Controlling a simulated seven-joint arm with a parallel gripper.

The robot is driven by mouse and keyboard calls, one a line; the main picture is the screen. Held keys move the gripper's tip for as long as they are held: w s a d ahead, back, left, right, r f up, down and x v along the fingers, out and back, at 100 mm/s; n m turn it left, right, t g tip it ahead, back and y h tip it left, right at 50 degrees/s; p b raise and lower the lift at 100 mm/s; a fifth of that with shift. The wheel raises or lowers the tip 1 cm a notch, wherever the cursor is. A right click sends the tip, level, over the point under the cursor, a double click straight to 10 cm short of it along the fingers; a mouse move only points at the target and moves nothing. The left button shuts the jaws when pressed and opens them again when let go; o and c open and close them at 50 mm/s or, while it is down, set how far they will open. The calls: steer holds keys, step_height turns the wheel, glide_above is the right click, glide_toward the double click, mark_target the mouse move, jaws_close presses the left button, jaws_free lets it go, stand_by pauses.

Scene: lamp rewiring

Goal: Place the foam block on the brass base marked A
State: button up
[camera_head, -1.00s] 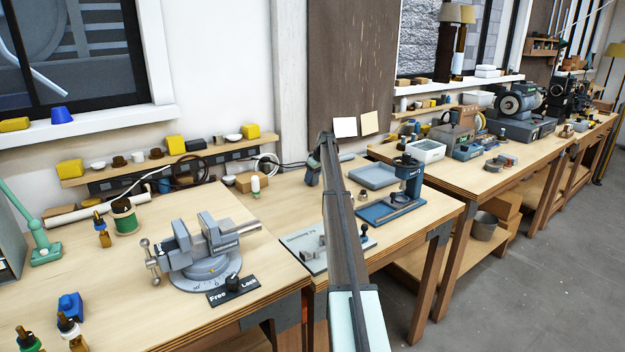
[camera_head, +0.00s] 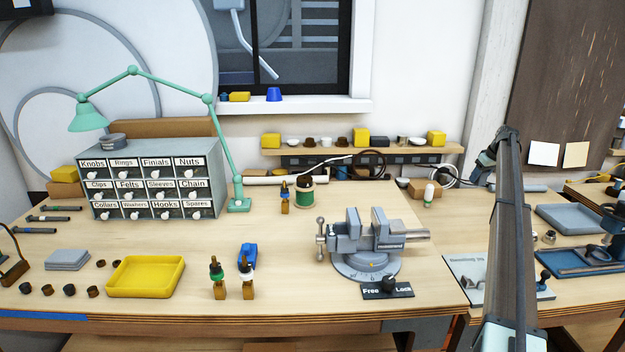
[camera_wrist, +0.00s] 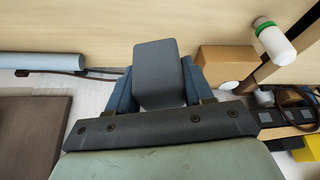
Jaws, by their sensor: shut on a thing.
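In the wrist view my gripper (camera_wrist: 157,82) is shut on a dark grey block (camera_wrist: 154,62), which I take to be the foam block. Its blue-grey fingers press on both sides of it. In the head view my gripper (camera_head: 487,160) shows small at the far end of my arm, over the back of the bench, right of the vise; the block cannot be made out there. I cannot pick out a brass base marked A in either view, and no letter A is readable.
A grey vise (camera_head: 372,245) stands on the bench with a Free/Lock plate (camera_head: 387,290) before it. A yellow tray (camera_head: 146,277), labelled drawers (camera_head: 150,180), a green lamp (camera_head: 238,204) and dropper bottles (camera_head: 217,280) stand left. A white-green bottle (camera_wrist: 274,40) and cardboard box (camera_wrist: 226,64) are near my gripper.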

steer(key=w+a+r+n+y, duration=0.1)
steer(key=w+a+r, duration=0.2)
steer(key=a, duration=1.1)
steer(key=w+a+r+n, duration=0.2)
steer(key=w+a+r, duration=0.1)
steer(key=a, duration=1.2)
steer(key=w+a+r+n+y, duration=0.1)
steer(key=w+a+r, duration=0.2)
steer(key=a, duration=1.1)
step_height(320, 180, up, 7)
steer(key=n+g, duration=0.1)
steer(key=n, duration=0.1)
glide_above(301, 177)
steer(key=s+d, duration=0.1)
steer(key=shift+d+f, duration=0.15)
steer(key=shift+f, duration=5)
steer(key=o, duration=1)
steer(key=shift+f, duration=0.15)
